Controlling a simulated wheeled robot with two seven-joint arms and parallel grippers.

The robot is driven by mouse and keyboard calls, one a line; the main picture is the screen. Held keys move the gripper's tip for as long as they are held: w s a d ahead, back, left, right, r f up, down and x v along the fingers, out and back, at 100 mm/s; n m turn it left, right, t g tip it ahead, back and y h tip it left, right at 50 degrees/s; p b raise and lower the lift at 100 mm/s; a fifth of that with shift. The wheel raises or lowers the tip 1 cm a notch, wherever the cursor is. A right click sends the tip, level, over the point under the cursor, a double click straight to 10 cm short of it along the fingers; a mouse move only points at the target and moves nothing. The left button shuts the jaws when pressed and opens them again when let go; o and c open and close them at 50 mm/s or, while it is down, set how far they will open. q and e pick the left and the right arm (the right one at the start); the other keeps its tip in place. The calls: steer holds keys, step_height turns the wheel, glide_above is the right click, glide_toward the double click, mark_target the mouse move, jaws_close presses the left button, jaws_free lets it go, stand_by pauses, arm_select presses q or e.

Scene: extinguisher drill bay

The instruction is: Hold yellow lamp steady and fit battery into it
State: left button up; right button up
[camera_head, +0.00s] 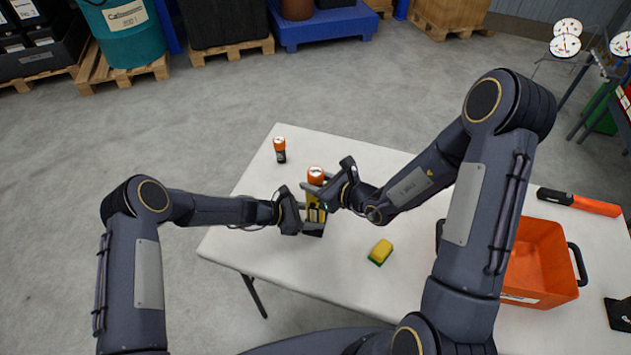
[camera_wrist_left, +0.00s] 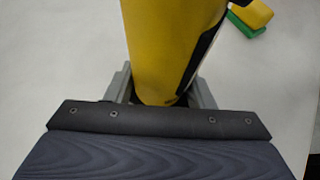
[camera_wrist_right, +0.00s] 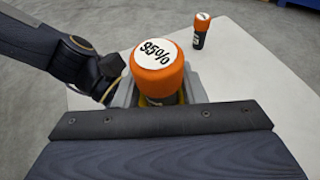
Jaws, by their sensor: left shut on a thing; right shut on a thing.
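The yellow lamp (camera_head: 315,214) stands upright near the table's left end. My left gripper (camera_head: 304,212) is shut on it from the left; the left wrist view shows the yellow body (camera_wrist_left: 172,45) between the fingers. A battery (camera_head: 316,174) with an orange top is directly above the lamp. My right gripper (camera_head: 322,190) is shut on this battery, whose white end reads 95% in the right wrist view (camera_wrist_right: 158,72). Its lower end is hidden, so I cannot tell whether it is inside the lamp. A second orange and black battery (camera_head: 280,150) stands near the far left corner.
A yellow and green sponge (camera_head: 380,252) lies on the white table (camera_head: 300,275) to the right of the lamp. An orange crate (camera_head: 540,262) stands at the right end, with an orange and black tool (camera_head: 585,203) behind it. The tabletop around the second battery is clear.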

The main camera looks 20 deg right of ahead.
steer(key=shift+f, duration=0.25)
stand_by(0.3)
steer(key=o, duration=1.1)
steer(key=shift+o, duration=0.2)
steer(key=v, duration=1.2)
steer(key=shift+f, duration=0.1)
arm_select(q)
steer(key=o, duration=0.8)
